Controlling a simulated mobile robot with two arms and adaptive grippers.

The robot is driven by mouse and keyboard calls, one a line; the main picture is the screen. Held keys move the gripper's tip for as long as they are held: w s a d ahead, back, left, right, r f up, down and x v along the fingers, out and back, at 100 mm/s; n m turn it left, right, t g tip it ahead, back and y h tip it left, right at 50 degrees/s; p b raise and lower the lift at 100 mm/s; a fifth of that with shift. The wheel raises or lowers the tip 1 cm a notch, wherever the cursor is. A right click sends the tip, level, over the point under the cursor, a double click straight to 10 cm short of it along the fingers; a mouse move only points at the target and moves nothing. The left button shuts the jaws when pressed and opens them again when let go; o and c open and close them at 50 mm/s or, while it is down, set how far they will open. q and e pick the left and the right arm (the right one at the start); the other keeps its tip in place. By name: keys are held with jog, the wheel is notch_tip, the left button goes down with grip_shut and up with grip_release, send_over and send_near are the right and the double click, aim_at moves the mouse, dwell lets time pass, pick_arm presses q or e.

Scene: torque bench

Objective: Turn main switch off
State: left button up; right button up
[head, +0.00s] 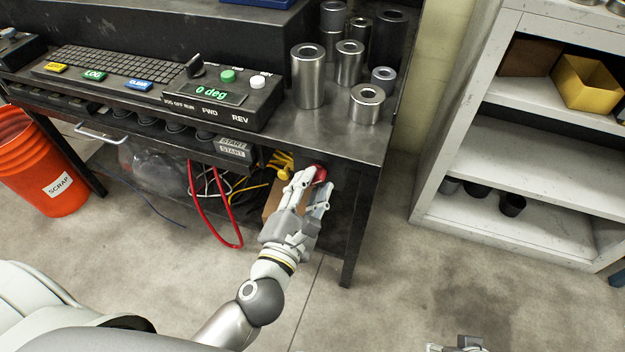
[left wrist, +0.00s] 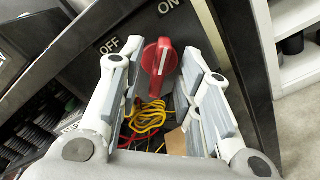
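The main switch is a red rotary knob (left wrist: 159,58) on a dark panel; it also shows in the head view (head: 320,174) under the bench top. In the left wrist view, the OFF label (left wrist: 109,46) is to its left and the ON label (left wrist: 169,6) above it. The handle stands nearly upright in that view, its upper end closer to ON. My left gripper (head: 307,182) is open, its fingers (left wrist: 160,84) on either side of the knob with gaps visible. My right gripper (head: 460,345) is only partly in view at the bottom edge.
The bench (head: 340,140) carries a control box (head: 215,95) and several metal cylinders (head: 308,76). Yellow and red cables (head: 222,232) hang below it. An orange scrap bucket (head: 45,165) is at left and a grey shelf (head: 530,160) at right. Open floor lies between bench and shelf.

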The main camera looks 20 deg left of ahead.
pick_arm(q)
jog(key=shift+w, duration=0.55)
grip_shut()
